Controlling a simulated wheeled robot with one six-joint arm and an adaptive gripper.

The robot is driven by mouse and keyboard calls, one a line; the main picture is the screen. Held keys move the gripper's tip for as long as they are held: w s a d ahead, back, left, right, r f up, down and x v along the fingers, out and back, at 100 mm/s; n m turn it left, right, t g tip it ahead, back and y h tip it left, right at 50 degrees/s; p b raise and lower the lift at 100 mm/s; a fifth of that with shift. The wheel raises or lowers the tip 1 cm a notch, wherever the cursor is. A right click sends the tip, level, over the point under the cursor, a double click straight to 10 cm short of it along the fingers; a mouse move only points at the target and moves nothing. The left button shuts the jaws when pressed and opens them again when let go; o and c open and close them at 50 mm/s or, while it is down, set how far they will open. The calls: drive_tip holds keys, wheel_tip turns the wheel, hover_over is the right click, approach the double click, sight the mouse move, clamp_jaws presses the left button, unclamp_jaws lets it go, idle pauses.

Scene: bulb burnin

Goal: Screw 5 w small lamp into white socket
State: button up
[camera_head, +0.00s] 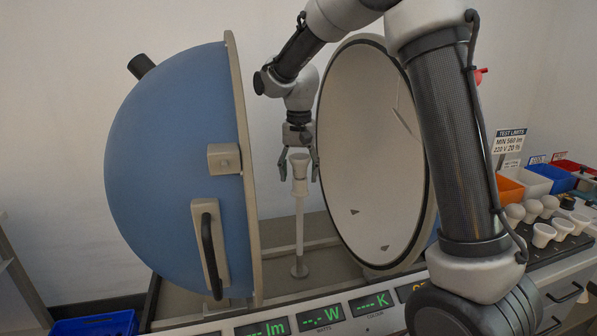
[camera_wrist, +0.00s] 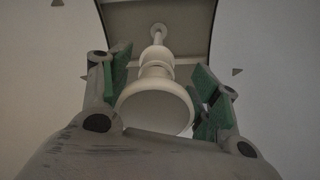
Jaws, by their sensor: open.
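A small white lamp (camera_head: 300,167) stands upright, wide end up, at the top of the white socket (camera_head: 299,188) on a thin post (camera_head: 299,235) between the sphere halves. My gripper (camera_head: 299,172) points down over it, open, one finger on each side. In the wrist view the lamp's round face (camera_wrist: 155,107) lies between the green-padded fingers of my gripper (camera_wrist: 160,95), with gaps on both sides. The socket (camera_wrist: 157,58) and post show beyond it. How deep the lamp's base sits in the socket is hidden.
The blue sphere half (camera_head: 165,165) stands left and the white-lined half (camera_head: 370,150) right, close beside my arm. Green displays (camera_head: 322,315) along the front show dashes. At right are a rack of white lamps (camera_head: 543,234) and coloured bins (camera_head: 509,190).

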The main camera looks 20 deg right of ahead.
drive_tip(key=n, duration=0.7)
drive_tip(key=shift+w+d, duration=0.1)
drive_tip(key=shift+d, duration=0.15)
drive_tip(key=n, duration=0.7)
drive_tip(key=shift+d, duration=0.25)
drive_tip(key=n, duration=0.4)
drive_tip(key=shift+w+d, duration=0.1)
drive_tip(key=n, duration=0.4)
drive_tip(key=shift+d, duration=0.1)
drive_tip(key=c, duration=1)
drive_tip(key=shift+o, duration=0.2)
drive_tip(key=shift+f, duration=0.1)
